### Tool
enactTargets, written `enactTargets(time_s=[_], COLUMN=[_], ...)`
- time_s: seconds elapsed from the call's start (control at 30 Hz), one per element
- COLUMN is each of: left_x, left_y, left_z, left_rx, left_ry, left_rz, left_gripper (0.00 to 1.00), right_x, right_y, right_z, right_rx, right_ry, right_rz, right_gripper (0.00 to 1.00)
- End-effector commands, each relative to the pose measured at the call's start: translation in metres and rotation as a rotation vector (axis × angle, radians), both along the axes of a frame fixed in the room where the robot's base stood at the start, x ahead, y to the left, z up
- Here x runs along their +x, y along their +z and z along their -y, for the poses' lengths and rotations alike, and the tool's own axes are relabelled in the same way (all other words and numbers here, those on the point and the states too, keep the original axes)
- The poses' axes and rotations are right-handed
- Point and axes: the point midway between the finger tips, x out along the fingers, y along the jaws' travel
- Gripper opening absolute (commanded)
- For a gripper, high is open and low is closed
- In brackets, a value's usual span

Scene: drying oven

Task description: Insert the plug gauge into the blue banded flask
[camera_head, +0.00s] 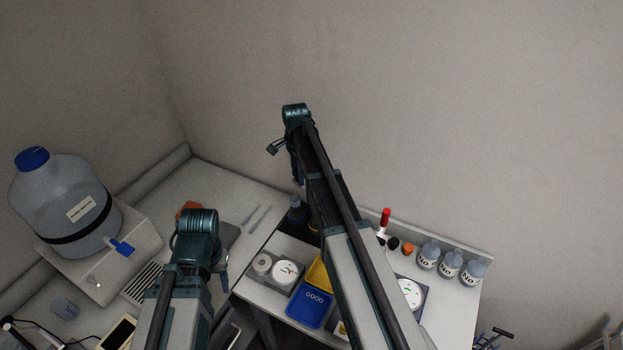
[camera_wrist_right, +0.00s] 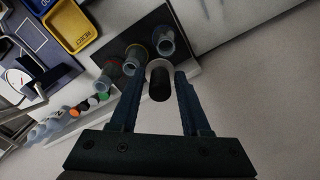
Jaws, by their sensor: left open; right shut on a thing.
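In the right wrist view my right gripper (camera_wrist_right: 160,73) is shut on the plug gauge (camera_wrist_right: 160,85), a short cylinder with a dark near end and a pale far end. Three clear flasks stand in a slanting row on a dark base beyond the fingertips. The flask at the upper right (camera_wrist_right: 166,44) seems to be the blue banded one; its band is hard to make out. The yellow banded flask (camera_wrist_right: 135,58) and red banded flask (camera_wrist_right: 108,76) are beside it. The gauge appears apart from them. My left gripper (camera_head: 222,278) is open and partly hidden by its wrist, over the left bench.
A large blue-capped carboy (camera_head: 65,205) stands at left. A blue GOOD bin (camera_head: 312,306) and yellow bin (camera_head: 318,272) sit mid-table. Several labelled bottles (camera_head: 450,264) and a red-capped item (camera_head: 385,218) line the right rear. My right arm hides part of the table.

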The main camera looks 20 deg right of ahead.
Motion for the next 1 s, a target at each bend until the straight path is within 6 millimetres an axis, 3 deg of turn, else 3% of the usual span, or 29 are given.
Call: enactTargets(time_s=[0.1,0.67,1.0], left_x=[0.000,0.000,0.000], left_y=[-0.011,-0.014,-0.039], left_z=[0.000,0.000,0.000], left_rx=[0.000,0.000,0.001], left_ry=[0.000,-0.001,-0.006], left_rz=[0.000,0.000,0.000], left_gripper=[0.50,0.50,0.50], right_x=[0.010,0.011,0.011], right_y=[-0.011,-0.015,-0.039], right_z=[-0.009,-0.011,-0.011], right_rx=[0.000,0.000,0.000], right_ry=[0.001,0.000,0.000], right_rz=[0.000,0.000,0.000], right_gripper=[0.00,0.00,0.00])
